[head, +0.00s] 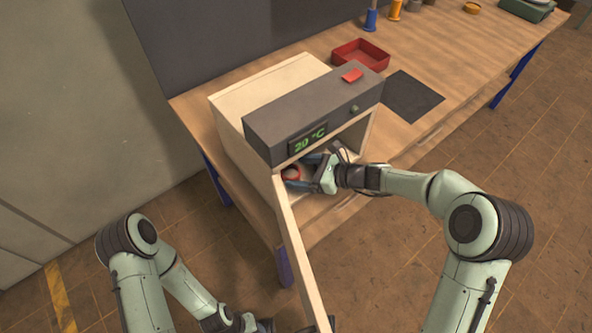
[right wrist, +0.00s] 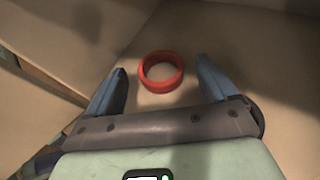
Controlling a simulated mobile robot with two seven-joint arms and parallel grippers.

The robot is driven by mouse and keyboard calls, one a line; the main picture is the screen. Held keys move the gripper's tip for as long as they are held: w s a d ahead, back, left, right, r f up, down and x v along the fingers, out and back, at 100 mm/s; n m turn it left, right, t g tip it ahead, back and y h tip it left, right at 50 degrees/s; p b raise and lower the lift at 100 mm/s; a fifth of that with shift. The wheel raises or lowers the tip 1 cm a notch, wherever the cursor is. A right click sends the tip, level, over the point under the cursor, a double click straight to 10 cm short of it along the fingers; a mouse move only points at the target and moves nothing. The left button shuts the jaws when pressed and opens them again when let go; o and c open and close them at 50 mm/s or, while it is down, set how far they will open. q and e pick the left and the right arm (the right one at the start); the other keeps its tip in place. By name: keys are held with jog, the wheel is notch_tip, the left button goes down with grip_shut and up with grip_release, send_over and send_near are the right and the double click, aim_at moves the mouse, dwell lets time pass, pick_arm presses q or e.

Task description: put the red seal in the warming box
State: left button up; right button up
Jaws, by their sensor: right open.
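The warming box (head: 230,107) is a cream box with a dark front panel on the bench; its front is open. The red seal (right wrist: 161,88) is a ring lying flat on the pale floor inside the box, and it also shows through the opening in the head view (head: 291,174). My right gripper (head: 299,173) reaches into the box. In the right wrist view its open fingers (right wrist: 160,66) stand on either side of the seal, with gaps on both sides. My left gripper (head: 252,325) is at the bottom edge of the head view, partly cut off.
The box's door (head: 298,255) stands swung open towards me, left of my right arm. The display (head: 308,139) reads 20 °C. A red tray (head: 345,62), a dark mat (head: 413,95) and several spools are on the bench (head: 450,60). The bench's right side has free room.

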jog(key=v, duration=1)
jog(key=shift+s+f, duration=0.1)
jog(key=shift+d, duration=0.1)
